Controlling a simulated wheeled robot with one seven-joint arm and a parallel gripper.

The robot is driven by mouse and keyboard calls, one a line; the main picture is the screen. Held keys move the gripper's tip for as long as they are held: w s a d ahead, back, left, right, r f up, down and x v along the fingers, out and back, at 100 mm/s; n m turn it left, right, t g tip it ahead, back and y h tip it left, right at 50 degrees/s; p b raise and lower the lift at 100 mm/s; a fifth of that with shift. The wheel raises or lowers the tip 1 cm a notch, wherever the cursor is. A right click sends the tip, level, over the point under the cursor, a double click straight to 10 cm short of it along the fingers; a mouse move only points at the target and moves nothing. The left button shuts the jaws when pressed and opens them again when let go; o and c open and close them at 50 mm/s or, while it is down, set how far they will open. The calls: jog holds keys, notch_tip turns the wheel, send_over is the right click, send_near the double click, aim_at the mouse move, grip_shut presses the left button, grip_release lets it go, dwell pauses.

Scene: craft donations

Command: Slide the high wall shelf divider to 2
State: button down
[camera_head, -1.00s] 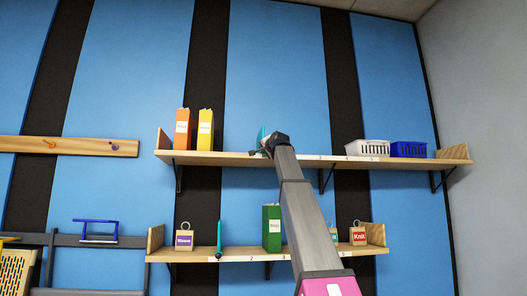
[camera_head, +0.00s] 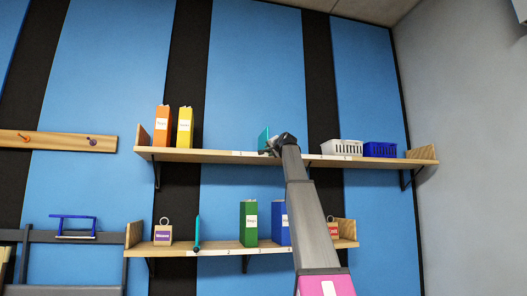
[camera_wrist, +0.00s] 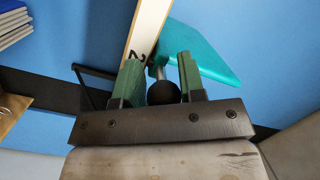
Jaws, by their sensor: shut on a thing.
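The high wall shelf (camera_head: 210,156) carries a teal divider (camera_head: 264,138), upright, to the right of the orange and yellow boxes. My gripper (camera_head: 272,151) is at the shelf's front edge beside the divider, and my arm hides part of the shelf there. In the wrist view, the teal divider (camera_wrist: 205,55) fills the upper right, with a dark round knob (camera_wrist: 163,92) at its front. My gripper's green fingers (camera_wrist: 160,82) are shut on this knob. A 2 mark (camera_wrist: 135,54) shows on the shelf's pale front edge, just beside the fingers.
An orange box (camera_head: 162,126) and a yellow box (camera_head: 185,127) stand left on the high shelf. A white basket (camera_head: 342,147) and a blue basket (camera_head: 380,149) stand right. The lower shelf (camera_head: 215,250) has another teal divider (camera_head: 197,233), a green box (camera_head: 249,224) and a blue box (camera_head: 280,222).

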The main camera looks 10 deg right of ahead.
jog(key=shift+r, duration=0.4)
jog(key=c, duration=0.9)
grip_release()
jog(key=shift+c, duration=0.2)
jog(key=shift+o, duration=0.5)
jog(key=shift+f, duration=0.1)
jog(key=shift+f, duration=0.1)
jog(key=shift+s+d, duration=0.1)
jog(key=shift+s, duration=0.4)
jog(key=s+d, duration=0.2)
jog(key=s, duration=0.7)
jog(key=shift+s, duration=0.35)
